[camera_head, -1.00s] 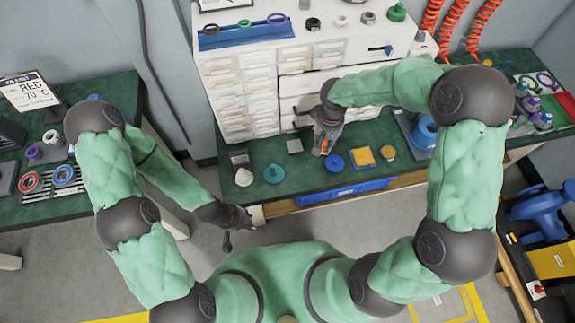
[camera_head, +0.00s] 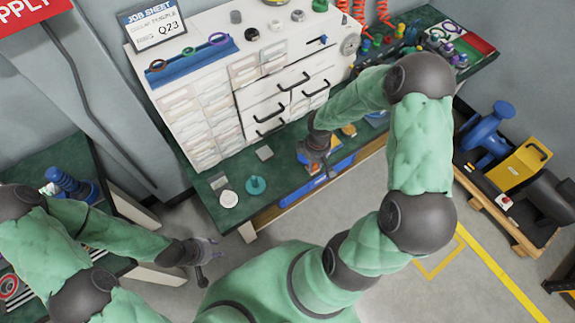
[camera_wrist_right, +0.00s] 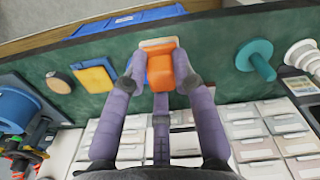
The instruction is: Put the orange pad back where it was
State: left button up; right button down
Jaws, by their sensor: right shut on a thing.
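My right gripper (camera_head: 316,172) is over the green bench near its front edge. In the right wrist view its purple fingers (camera_wrist_right: 160,75) are shut on the orange pad (camera_wrist_right: 160,72), one finger on each side. A pale flat piece (camera_wrist_right: 158,43) shows just beyond the pad; I cannot tell whether the pad touches it or the bench.
A yellow pad on a blue base (camera_wrist_right: 96,75), a round brown-topped piece (camera_wrist_right: 58,82) and a teal flanged piece (camera_wrist_right: 258,60) stand near the held pad. A white round piece (camera_head: 228,199) is at the bench's left end. The white drawer cabinet (camera_head: 215,120) stands behind.

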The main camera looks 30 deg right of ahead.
jog(key=w+a+f+b, duration=0.1)
jog(key=w+f, duration=0.1)
jog(key=w, duration=0.1)
jog(key=w+a+f+b, duration=0.1)
jog(key=w+f, duration=0.2)
jog(key=w+a+f+b, duration=0.1)
jog(key=w+a+f, duration=0.1)
jog(key=w, duration=0.1)
jog(key=shift+f+b, duration=0.3)
jog(key=shift+b, duration=0.05)
jog(key=shift+w+a+f, duration=0.25)
jog(key=shift+w+f, duration=0.05)
jog(key=shift+f, duration=0.15)
jog(key=shift+w+f+b, duration=0.15)
jog(key=shift+f+b, duration=0.95)
jog(key=shift+f, duration=0.45)
jog(key=shift+f, duration=0.2)
jog(key=c, duration=1)
grip_release()
jog(key=shift+r, duration=0.15)
